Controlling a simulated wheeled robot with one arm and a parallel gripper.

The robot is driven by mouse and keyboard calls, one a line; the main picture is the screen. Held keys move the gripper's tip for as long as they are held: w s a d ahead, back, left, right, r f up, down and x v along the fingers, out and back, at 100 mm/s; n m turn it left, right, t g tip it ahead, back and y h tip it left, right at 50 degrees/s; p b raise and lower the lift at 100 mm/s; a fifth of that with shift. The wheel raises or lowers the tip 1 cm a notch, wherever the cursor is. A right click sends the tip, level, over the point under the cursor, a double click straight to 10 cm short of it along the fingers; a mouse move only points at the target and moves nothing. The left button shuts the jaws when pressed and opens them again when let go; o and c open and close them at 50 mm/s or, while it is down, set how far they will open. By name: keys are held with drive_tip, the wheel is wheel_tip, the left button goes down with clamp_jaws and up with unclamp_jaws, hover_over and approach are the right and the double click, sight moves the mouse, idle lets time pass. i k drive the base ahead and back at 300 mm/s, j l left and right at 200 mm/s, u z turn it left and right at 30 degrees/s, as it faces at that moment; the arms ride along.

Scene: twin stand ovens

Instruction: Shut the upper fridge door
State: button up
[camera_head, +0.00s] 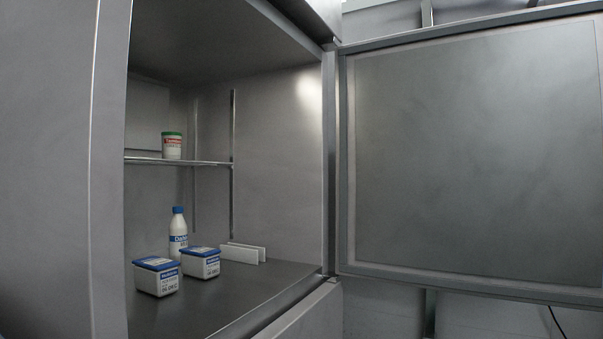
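The upper fridge door (475,155) is a large grey metal panel. It stands wide open to the right, with its inner face toward me. It joins the fridge at the upright edge (332,160) on the right of the opening. The upper fridge compartment (280,150) is open and its inside shows. The door's far right edge runs out of the picture, and no handle is in sight. My gripper is not in view.
Inside, a green-lidded tub (172,146) stands on a wire shelf (205,162). A blue-capped bottle (178,230), two blue-lidded tubs (157,277) and a white rack (243,254) stand on the compartment floor (200,310). A grey panel (50,170) fills the left side.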

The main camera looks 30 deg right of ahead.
sight(469, 153)
drive_tip(key=z, duration=1.25)
drive_tip(key=i+j, duration=0.2)
drive_tip(key=i, duration=0.35)
